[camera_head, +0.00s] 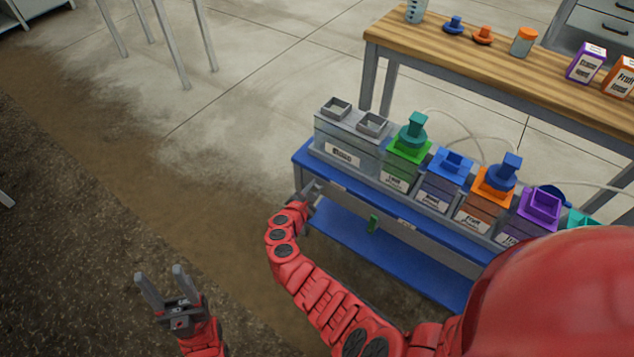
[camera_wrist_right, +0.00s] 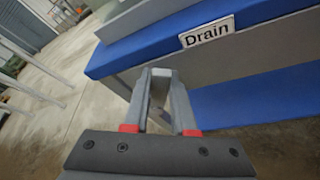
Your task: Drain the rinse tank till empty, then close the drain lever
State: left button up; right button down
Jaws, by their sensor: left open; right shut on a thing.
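The grey rinse tank (camera_head: 347,139) stands at the left end of the blue skid, with two square openings on top and a white label on its front. Its water level cannot be seen. My right gripper (camera_head: 313,194) is at the skid's front edge below this tank. In the right wrist view its fingers (camera_wrist_right: 163,88) are shut on the drain lever, just below the "Drain" label (camera_wrist_right: 207,31). The lever is mostly hidden by the fingers, so its angle cannot be told. My left gripper (camera_head: 160,287) is open and empty, low over the floor.
Green (camera_head: 396,172), blue (camera_head: 441,191), orange (camera_head: 481,209) and purple (camera_head: 526,219) tanks stand right of the rinse tank. A wooden bench (camera_head: 480,65) stands behind.

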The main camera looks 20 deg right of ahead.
jog(key=shift+w+a+r+n+g, duration=0.15)
jog(key=shift+w+a+n+g, duration=0.15)
jog(key=shift+n+g, duration=0.15)
jog(key=shift+w+a+n+g+h, duration=0.15)
jog(key=shift+n+g+h, duration=0.15)
jog(key=shift+n, duration=0.25)
jog(key=shift+w+a+n+g+b, duration=0.3)
jog(key=shift+n+b, duration=0.5)
jog(key=shift+b, duration=0.5)
jog(key=shift+w+n+g+h+b, duration=0.2)
jog(key=shift+n+g+h+b, duration=0.1)
jog(key=shift+h+b, duration=0.1)
jog(key=shift+r, duration=0.1)
jog(key=c, duration=0.7)
grip_release()
jog(key=shift+a, duration=0.1)
